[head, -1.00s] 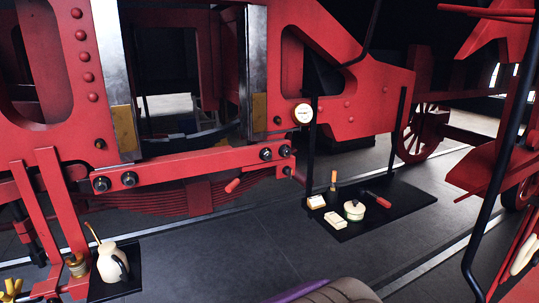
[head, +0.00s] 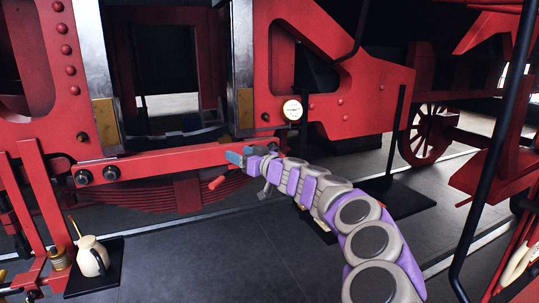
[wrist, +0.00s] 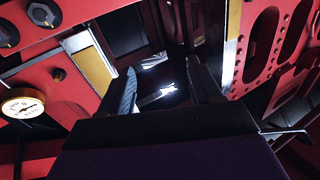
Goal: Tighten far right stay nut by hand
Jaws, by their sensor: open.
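The red stay bar (head: 165,162) crosses below the frame opening. Two dark nuts (head: 97,175) show at its left end. In the wrist view, two dark nuts with pale marks, one at the upper left (wrist: 42,12) and one at the left edge (wrist: 8,35), sit on a red surface. My gripper (wrist: 166,85) is open with nothing between its fingers there. Both nuts lie off to the left of the fingers.
A white round gauge (head: 292,110) is just right of my gripper; it also shows in the wrist view (wrist: 22,107). A red handle (head: 217,182) sticks out under the bar. A cream jug (head: 92,257) stands on a black mat at lower left. My arm partly covers another black mat (head: 408,203).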

